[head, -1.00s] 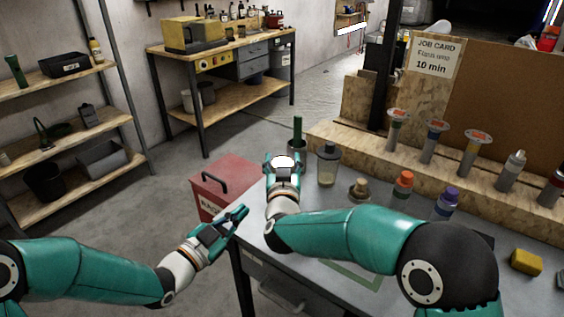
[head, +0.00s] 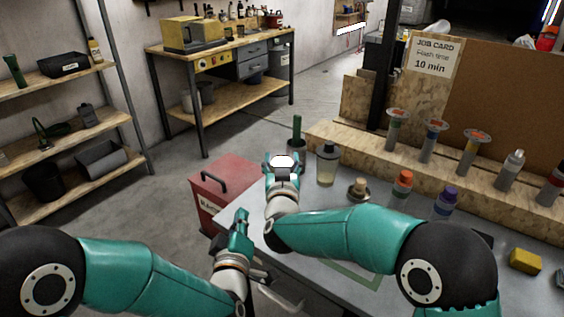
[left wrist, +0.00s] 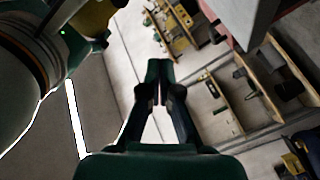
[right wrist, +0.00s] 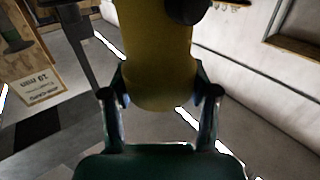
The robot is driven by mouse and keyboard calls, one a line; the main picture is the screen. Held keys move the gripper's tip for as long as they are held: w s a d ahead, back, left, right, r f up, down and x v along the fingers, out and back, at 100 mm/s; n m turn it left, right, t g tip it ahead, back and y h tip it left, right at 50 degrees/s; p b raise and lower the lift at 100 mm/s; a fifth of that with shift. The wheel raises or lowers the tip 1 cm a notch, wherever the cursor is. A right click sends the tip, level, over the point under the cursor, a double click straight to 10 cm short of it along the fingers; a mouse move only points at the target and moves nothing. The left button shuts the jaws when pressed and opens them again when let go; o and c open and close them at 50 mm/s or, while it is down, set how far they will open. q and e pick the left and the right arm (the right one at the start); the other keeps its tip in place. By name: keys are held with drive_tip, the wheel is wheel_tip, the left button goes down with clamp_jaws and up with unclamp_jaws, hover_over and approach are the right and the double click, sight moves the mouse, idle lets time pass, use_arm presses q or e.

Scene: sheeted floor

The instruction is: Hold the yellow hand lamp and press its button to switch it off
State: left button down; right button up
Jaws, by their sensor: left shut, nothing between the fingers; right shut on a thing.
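The yellow hand lamp (right wrist: 155,60) fills the upper middle of the right wrist view, held between the two fingers of my right gripper (right wrist: 160,95). A dark round part shows on it at the top edge; I cannot tell if it is the button. In the head view my right gripper (head: 283,163) is above the far end of the bench, with a bright white oval between its fingers, seemingly the lit lamp face. My left gripper (head: 240,222) is shut and empty, apart from the lamp, lower and to its left. It also shows closed in the left wrist view (left wrist: 159,72).
The grey bench (head: 310,235) carries a clear jar (head: 327,168), an orange-capped bottle (head: 402,184), a purple-capped bottle (head: 446,203) and a yellow block (head: 525,261). A red box (head: 222,185) stands left of the bench. A wooden ledge (head: 440,170) runs behind.

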use_arm(q)
drive_tip(key=w+d, duration=0.5)
drive_tip(key=w, duration=0.1)
drive_tip(key=shift+w+d, duration=0.15)
drive_tip(key=shift+w, duration=0.15)
drive_tip(key=shift+w+d, duration=0.1)
idle(1.3)
drive_tip(key=shift+w+d+r, duration=0.15)
drive_tip(key=shift+w+d, duration=0.05)
drive_tip(key=shift+w, duration=0.15)
idle(0.4)
drive_tip(key=shift+w+d, duration=0.4)
idle(0.6)
drive_tip(key=shift+a, duration=0.1)
